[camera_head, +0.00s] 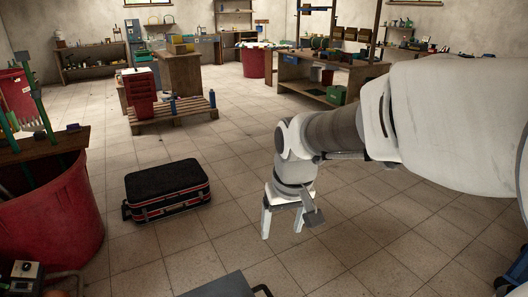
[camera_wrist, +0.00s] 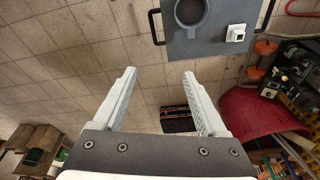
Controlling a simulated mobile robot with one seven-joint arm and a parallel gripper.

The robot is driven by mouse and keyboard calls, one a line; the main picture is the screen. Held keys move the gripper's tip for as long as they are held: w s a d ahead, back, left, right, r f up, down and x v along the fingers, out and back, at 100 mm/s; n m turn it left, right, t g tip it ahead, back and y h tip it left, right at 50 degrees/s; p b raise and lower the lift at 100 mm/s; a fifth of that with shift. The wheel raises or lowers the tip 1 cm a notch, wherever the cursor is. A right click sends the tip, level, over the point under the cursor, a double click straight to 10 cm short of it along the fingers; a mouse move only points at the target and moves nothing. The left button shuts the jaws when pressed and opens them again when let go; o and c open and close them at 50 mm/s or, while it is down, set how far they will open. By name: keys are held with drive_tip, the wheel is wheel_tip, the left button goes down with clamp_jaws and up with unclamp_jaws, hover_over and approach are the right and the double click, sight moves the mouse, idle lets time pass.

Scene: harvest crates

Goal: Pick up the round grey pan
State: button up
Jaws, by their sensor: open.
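The round grey pan (camera_wrist: 191,14) shows at the top edge of the wrist view, partly cut off. It sits on a flat grey surface with dark side handles (camera_wrist: 212,48). In the head view only a corner of that grey surface (camera_head: 218,287) shows at the bottom edge, and the pan is out of view. My gripper (camera_head: 282,228) points down over the tiled floor, with its white fingers apart. In the wrist view my gripper (camera_wrist: 159,74) is open and empty, with the pan beyond its fingertips and a little to the right.
A black suitcase (camera_head: 167,187) lies on the floor. A large red tub (camera_head: 55,225) holding long tools stands at left. Floor around my gripper is clear.

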drive_tip(key=w+a+f+n+g+b, duration=0.1)
drive_tip(key=w+a+f+b, duration=0.1)
drive_tip(key=a+f, duration=0.45)
drive_tip(key=w+a+f+n+g+h+b, duration=0.1)
drive_tip(key=a+f+b, duration=0.15)
drive_tip(key=f, duration=0.75)
drive_tip(key=w+a+f+n+b, duration=0.1)
drive_tip(key=w+a+f+b, duration=0.1)
drive_tip(key=a+f, duration=0.45)
drive_tip(key=f+b, duration=0.1)
drive_tip(key=f, duration=0.3)
drive_tip(key=f+b, duration=0.1)
drive_tip(key=f, duration=0.3)
drive_tip(key=f+b, duration=0.1)
drive_tip(key=f, duration=0.3)
drive_tip(key=shift+d+f, duration=0.1)
drive_tip(key=shift+d, duration=0.3)
drive_tip(key=shift+s+a+f+b, duration=0.15)
drive_tip(key=shift+f+b, duration=0.65)
drive_tip(key=shift+f, duration=0.85)
drive_tip(key=shift+s+a+f+b, duration=0.1)
drive_tip(key=shift+s+f+b, duration=0.15)
drive_tip(key=shift+f+b, duration=0.95)
drive_tip(key=shift+f+p, duration=0.35)
drive_tip(key=shift+p, duration=0.15)
drive_tip(key=shift+c, duration=0.3)
clamp_jaws()
